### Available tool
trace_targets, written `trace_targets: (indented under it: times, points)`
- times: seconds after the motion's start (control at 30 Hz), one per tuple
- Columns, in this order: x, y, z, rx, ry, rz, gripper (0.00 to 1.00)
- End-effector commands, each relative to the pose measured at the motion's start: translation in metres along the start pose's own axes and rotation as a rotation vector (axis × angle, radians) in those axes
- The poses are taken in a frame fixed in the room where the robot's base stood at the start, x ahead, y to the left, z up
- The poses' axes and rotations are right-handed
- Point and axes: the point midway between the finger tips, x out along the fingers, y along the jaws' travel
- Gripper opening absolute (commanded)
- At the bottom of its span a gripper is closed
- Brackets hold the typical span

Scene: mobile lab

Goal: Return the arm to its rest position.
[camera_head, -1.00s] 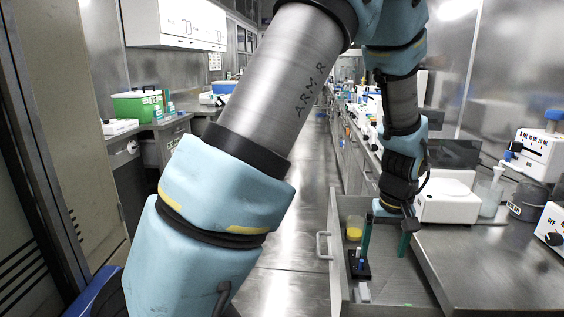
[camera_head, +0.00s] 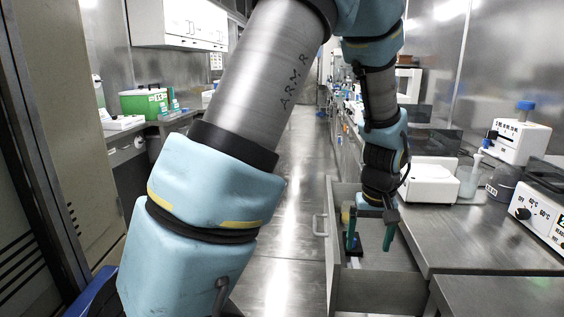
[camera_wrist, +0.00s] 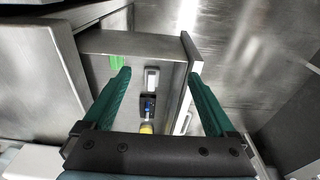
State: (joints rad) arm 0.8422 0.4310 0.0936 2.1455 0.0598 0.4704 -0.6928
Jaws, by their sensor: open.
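My arm runs from the upper middle of the head view down to my gripper (camera_head: 370,238), which hangs above the open drawer on the right. Its two green fingers point down, spread apart, with nothing between them. In the wrist view my gripper (camera_wrist: 160,90) is also open, with the drawer below it. The drawer (camera_head: 380,292) stands pulled out from the right bench.
The right bench (camera_head: 470,238) carries a white device (camera_head: 430,186), a beaker (camera_head: 470,181) and more instruments close to my arm. A green box (camera_head: 144,102) stands on the left bench. The aisle floor (camera_head: 290,220) between the benches is clear.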

Motion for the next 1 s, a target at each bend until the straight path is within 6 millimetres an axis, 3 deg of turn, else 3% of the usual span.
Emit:
trace_targets:
  times: [0.27,0.47,0.6,0.7,1.0]
  points:
    - [0.007,-0.059,-0.004,-0.014,-0.003,0.005,0.91]
    - [0.013,-0.124,0.002,-0.024,-0.001,0.009,0.91]
    - [0.018,-0.173,0.017,-0.026,0.005,0.010,0.91]
    - [0.021,-0.198,0.028,-0.025,0.010,0.008,0.91]
    - [0.029,-0.248,0.059,-0.024,0.019,0.000,0.91]
